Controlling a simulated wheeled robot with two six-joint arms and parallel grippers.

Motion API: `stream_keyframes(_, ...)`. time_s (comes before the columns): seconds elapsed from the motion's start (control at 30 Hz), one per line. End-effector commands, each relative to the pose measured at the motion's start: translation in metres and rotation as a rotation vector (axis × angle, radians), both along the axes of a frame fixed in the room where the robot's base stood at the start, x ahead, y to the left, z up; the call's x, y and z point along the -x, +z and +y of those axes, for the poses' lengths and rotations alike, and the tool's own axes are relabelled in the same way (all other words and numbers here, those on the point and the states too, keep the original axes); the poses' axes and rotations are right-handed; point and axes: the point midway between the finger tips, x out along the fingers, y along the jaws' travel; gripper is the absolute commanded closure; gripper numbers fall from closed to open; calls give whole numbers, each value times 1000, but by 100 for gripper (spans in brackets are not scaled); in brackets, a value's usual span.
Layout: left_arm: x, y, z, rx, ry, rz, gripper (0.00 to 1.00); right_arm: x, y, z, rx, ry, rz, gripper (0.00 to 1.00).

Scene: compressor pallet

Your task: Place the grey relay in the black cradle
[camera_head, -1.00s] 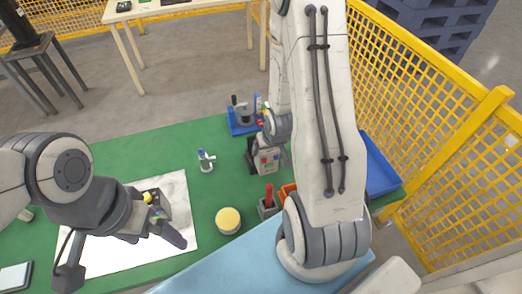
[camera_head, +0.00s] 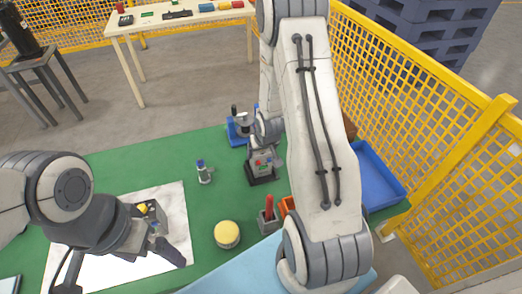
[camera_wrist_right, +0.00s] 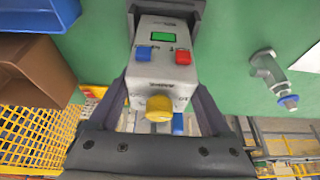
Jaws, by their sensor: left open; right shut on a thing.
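The grey relay (camera_wrist_right: 160,72), with a green display, a blue and a red button and a yellow knob, is between the fingers of my right gripper (camera_wrist_right: 165,112), which is shut on it. In the head view the relay (camera_head: 262,160) is upright, directly over the black cradle (camera_head: 262,180). In the wrist view the relay's far end lies between dark cradle parts (camera_wrist_right: 170,6); whether it is fully seated I cannot tell. My right arm partly hides the relay in the head view. My left gripper (camera_head: 162,243) is open, above the white sheet at the left.
A small blue-capped metal fitting (camera_head: 204,172) stands left of the cradle. A blue fixture (camera_head: 237,130) is behind it. A yellow-topped round piece (camera_head: 227,234) and a grey holder with a red handle (camera_head: 268,218) are nearer. A blue tray (camera_head: 378,180) is right. Green mat around the fitting is clear.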

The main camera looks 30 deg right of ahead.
Motion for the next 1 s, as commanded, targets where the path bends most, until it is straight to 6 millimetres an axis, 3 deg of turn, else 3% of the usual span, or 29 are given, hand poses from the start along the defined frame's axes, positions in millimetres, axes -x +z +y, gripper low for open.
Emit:
stream_keyframes(0.2, 0, 0, 0, 0, 0, 0, 0, -2, -1, -1, 1, 1, -4, 100)
stream_keyframes(0.23, 0, 0, 0, 0, 0, 0, 0, -2, -1, 0, 1, 1, -2, 14)
stream_keyframes(0.27, 0, 0, 0, 0, 0, 0, 0, -2, -1, 0, 1, 1, -2, 3)
stream_keyframes(0.67, 0, 0, 0, 0, 0, 0, 0, 1, 8, 0, 2, 2, -4, 0)
stream_keyframes(0.8, 0, 1, 0, 0, 0, 0, 0, 10, 30, 2, 4, 2, -5, 0)
stream_keyframes(1.0, 0, 18, 0, 0, 1, 0, 0, 27, 76, 7, 2, 3, -4, 0)
